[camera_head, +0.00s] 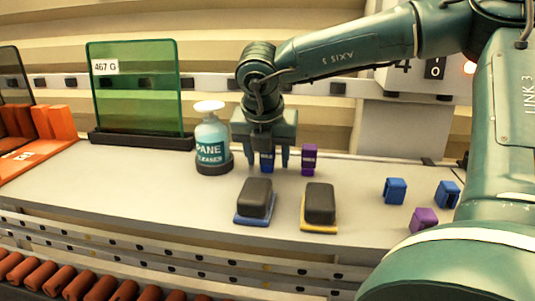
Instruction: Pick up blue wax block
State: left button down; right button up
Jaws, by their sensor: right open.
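A blue block (267,160) stands on the grey bench top, below my right gripper (267,163). The gripper points straight down, its fingers on either side of this block and open. I cannot tell whether the fingers touch it. Two more blue blocks lie at the right of the bench, one nearer the middle (396,190) and one by my arm (447,194). My left gripper is not in view.
A purple block (309,159) stands just right of the gripper, and another purple block (424,219) lies at right. A pane cleaner bottle (212,143) stands close at left. Two dark blocks on blue (256,198) and yellow (319,204) bases sit in front. A green glass pane (135,90) stands behind.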

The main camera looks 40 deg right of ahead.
jog(key=shift+c, duration=0.5)
jog(key=c, duration=1)
notch_tip(320, 180, up, 10)
jog(key=shift+r+b, duration=0.1)
jog(key=shift+b, duration=0.45)
